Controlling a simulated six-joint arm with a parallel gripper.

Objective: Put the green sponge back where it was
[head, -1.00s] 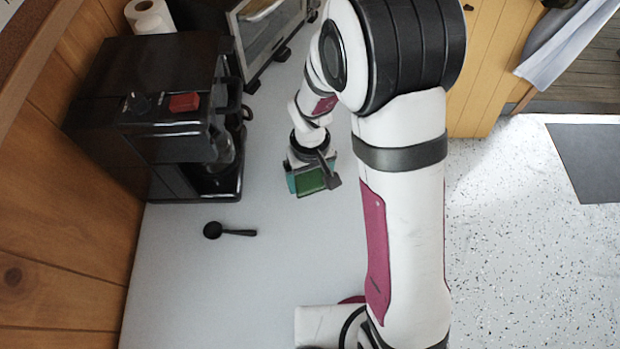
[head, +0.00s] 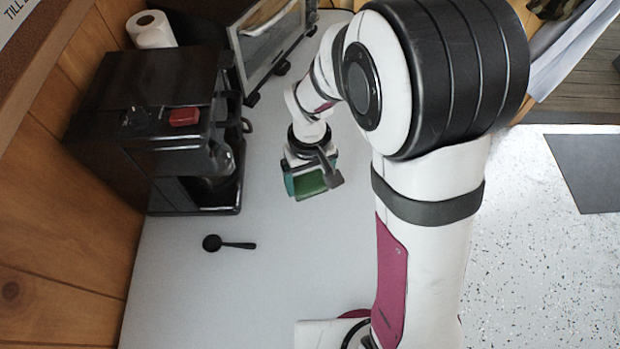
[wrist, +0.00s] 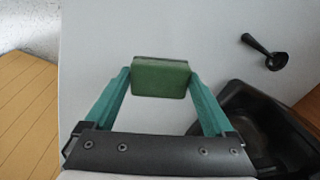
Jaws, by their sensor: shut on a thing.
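The green sponge (head: 309,185) is a small green block, held between the two teal fingers of my gripper (head: 310,182) over the grey-white counter. In the wrist view the sponge (wrist: 161,78) sits between the fingertips of my gripper (wrist: 160,82), with a finger on each side. My gripper is shut on it. I cannot tell the exact height of the sponge above the counter.
A black coffee maker (head: 165,125) stands left of my gripper against the wooden wall. A black scoop (head: 228,243) lies on the counter (head: 220,295) in front of it. A toaster oven (head: 268,40) and paper roll (head: 151,29) stand behind. Counter around the scoop is clear.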

